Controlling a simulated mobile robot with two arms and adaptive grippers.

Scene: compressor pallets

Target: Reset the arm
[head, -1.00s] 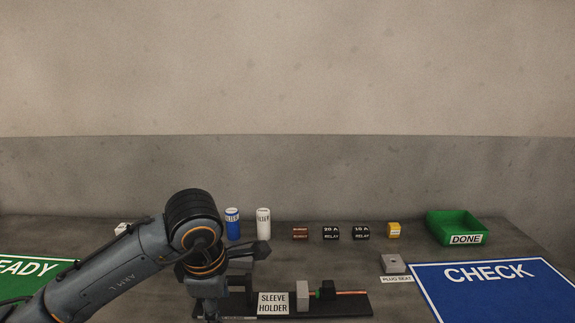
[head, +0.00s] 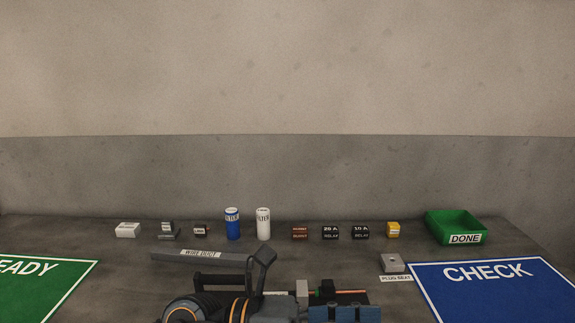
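My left arm lies low along the bottom edge in the head view. Its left gripper (head: 345,313) points to the right, with blue-grey parts at its end, in front of the sleeve holder (head: 205,278). The bottom edge cuts it off and I cannot tell whether its fingers are open or shut. A dark bracket (head: 262,262) stands up from the wrist. My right gripper is not in view.
Behind the arm lies a wire duct (head: 200,254). A back row holds a blue filter (head: 232,224), a white filter (head: 263,224), relays (head: 331,233) and a yellow block (head: 393,230). A green DONE bin (head: 440,226), plug seat (head: 392,263), blue CHECK mat (head: 490,290) and green READY mat (head: 40,285) flank it.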

